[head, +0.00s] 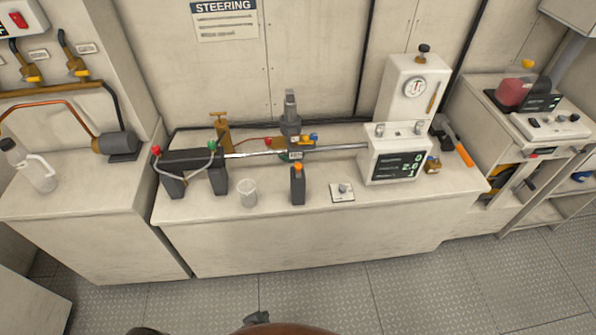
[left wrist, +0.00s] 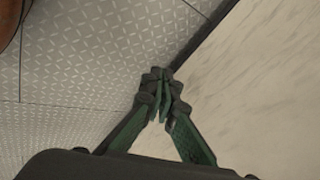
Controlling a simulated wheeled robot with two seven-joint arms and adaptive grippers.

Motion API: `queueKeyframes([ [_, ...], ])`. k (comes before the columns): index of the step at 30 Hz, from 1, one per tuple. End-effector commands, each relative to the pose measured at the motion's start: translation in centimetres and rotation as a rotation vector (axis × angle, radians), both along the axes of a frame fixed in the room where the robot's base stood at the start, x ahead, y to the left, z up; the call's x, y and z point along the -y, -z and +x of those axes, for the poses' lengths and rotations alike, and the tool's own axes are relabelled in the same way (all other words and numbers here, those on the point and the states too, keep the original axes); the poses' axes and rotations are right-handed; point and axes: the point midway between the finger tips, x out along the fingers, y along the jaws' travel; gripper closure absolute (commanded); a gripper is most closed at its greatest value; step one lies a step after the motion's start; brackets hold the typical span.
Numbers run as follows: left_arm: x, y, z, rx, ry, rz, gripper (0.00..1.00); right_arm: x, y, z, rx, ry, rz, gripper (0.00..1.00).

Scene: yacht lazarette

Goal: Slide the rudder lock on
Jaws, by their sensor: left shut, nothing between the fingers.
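A steel rod (head: 310,151) runs across the bench into a white box with a dark display (head: 395,153). My left gripper (head: 257,318) shows small at the bottom of the head view, low in front of the bench. In the left wrist view its green fingers (left wrist: 161,97) are shut and empty, above the floor. My right gripper is not seen.
An orange-handled tool (head: 458,147) lies at the right. The patterned floor (head: 420,290) in front is clear.

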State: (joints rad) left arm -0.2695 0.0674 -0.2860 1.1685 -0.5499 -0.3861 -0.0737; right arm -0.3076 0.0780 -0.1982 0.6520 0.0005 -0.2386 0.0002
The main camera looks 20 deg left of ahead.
Motion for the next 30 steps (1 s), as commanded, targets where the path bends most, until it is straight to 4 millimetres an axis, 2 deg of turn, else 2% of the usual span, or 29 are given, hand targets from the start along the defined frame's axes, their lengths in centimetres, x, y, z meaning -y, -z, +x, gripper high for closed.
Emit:
queueKeyframes([
  [1,0.8,-4.2,3.1,0.061,0.039,0.028,1.0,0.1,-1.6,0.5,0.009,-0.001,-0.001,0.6],
  [3,1.6,-9.0,6.6,0.135,0.094,0.079,1.0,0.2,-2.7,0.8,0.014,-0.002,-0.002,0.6],
  [5,2.4,-13.2,9.3,0.2,0.135,0.124,1.0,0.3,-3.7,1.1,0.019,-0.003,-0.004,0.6],
  [6,2.8,-16.2,11.0,0.243,0.159,0.156,1.0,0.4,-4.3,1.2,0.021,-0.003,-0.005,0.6],
  [8,3.6,-20.7,13.3,0.308,0.193,0.203,1.0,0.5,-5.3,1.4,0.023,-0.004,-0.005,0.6],
  [9,4.0,-23.8,14.7,0.351,0.211,0.235,1.0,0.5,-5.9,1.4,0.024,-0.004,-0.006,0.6],
  [11,4.6,-28.5,16.5,0.416,0.235,0.286,1.0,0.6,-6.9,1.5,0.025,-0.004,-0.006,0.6],
  [13,5.3,-34.2,18.3,0.491,0.258,0.346,1.0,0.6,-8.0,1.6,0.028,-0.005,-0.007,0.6],
  [15,5.9,-39.7,19.6,0.563,0.273,0.406,1.0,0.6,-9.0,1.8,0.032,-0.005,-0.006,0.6],
  [18,6.6,-46.9,20.8,0.654,0.283,0.486,1.0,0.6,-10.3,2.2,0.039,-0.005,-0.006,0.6],
  [21,7.0,-52.7,21.2,0.727,0.285,0.553,1.0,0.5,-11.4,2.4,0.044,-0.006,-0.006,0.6],
  [24,7.3,-56.8,21.4,0.778,0.281,0.599,1.0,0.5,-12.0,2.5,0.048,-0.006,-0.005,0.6],
  [27,7.4,-59.1,21.3,0.806,0.276,0.628,1.0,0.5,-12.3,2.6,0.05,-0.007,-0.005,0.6],
  [30,7.4,-59.9,21.3,0.818,0.274,0.641,1.0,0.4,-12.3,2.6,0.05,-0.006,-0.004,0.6],
])
